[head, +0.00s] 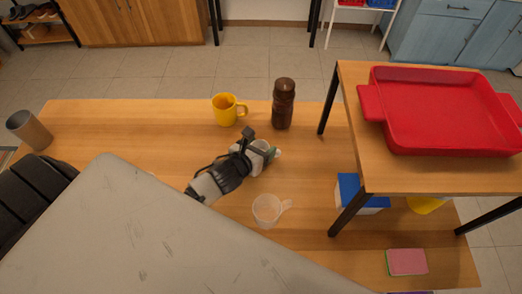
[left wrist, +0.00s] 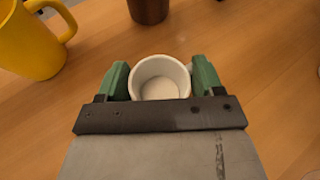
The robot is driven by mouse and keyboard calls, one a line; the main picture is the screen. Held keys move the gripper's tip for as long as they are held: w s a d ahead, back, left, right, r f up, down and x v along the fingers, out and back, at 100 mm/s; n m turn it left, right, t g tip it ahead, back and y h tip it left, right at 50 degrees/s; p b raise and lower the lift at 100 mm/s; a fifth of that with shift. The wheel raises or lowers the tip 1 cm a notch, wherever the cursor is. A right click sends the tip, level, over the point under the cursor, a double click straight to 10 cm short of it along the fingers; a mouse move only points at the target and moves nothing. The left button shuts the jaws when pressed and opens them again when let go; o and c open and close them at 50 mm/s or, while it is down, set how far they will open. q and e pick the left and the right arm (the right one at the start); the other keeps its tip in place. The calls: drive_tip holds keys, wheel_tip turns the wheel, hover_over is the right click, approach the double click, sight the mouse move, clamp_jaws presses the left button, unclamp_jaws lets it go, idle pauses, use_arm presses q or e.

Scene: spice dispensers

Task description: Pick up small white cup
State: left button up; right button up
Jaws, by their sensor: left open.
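The small white cup (left wrist: 160,78) stands on the wooden table, seen from above with its round opening facing up and empty inside. It shows in part in the head view (head: 262,145), largely covered by my gripper. My left gripper (left wrist: 161,72) is open, with one green finger on each side of the cup. In the head view the left gripper (head: 261,150) reaches in over the middle of the table. I cannot tell whether the fingers touch the cup. My right gripper is not in view.
A yellow mug (head: 225,110) and a brown bottle (head: 283,103) stand behind the gripper. A clear measuring cup (head: 266,211) stands in front. A raised shelf (head: 352,88) with a red tray (head: 450,112) is at right, a blue box (head: 349,187) beneath it. A grey-brown cup (head: 30,130) is far left.

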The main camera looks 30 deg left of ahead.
use_arm(q)
drive_tip(key=c, duration=0.7)
drive_tip(key=shift+o, duration=0.2)
